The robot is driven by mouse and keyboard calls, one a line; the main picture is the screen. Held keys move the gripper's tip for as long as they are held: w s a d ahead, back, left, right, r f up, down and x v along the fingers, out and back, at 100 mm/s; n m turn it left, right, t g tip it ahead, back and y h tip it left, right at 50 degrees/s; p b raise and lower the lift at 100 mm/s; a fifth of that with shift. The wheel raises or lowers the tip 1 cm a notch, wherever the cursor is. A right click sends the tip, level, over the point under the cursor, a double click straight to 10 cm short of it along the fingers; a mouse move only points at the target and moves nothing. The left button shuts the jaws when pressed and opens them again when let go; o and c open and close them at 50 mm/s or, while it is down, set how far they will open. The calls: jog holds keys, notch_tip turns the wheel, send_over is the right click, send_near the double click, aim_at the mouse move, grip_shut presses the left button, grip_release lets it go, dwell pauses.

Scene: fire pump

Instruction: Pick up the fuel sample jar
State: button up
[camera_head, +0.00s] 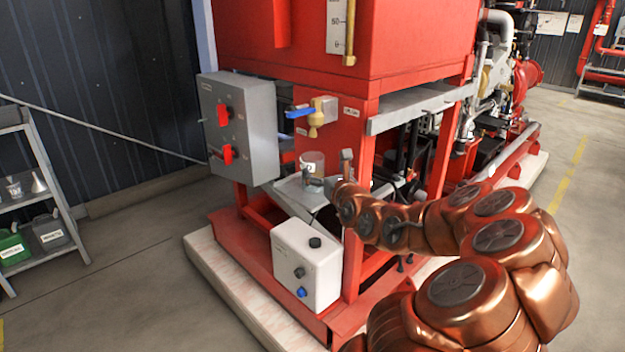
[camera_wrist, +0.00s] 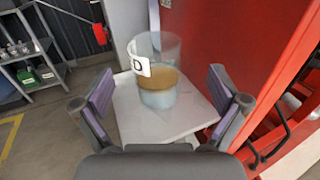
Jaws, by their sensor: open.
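The fuel sample jar (camera_wrist: 158,95) is a clear cylinder with a white label, amber liquid and a pale bluish layer at the bottom. It stands upright on a light grey shelf (camera_wrist: 190,117) in the wrist view. In the head view the jar (camera_head: 312,163) sits below the brass tap with the blue lever. My gripper (camera_wrist: 158,88) is open, with one purple-padded finger on each side of the jar's lower part. The fingers appear apart from the glass. In the head view my gripper (camera_head: 338,168) is small and partly hides the shelf.
The brass tap (camera_head: 315,120) with its blue lever is above the jar. A grey control box (camera_head: 238,125) with red switches is to the left. A red frame post (camera_head: 360,200) is close on the right. A white box (camera_head: 305,262) is below.

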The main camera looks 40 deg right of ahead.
aim_at(317, 162)
jog(key=shift+a+r+x, duration=0.1)
jog(key=shift+r+x, duration=0.05)
jog(key=shift+x, duration=0.8)
jog(key=shift+a+r+x, duration=0.1)
jog(key=shift+x, duration=0.85)
jog(key=shift+a+r+x, duration=0.1)
jog(key=shift+r+x, duration=0.05)
jog(key=shift+x, duration=1.65)
grip_shut()
jog(key=shift+r, duration=0.1)
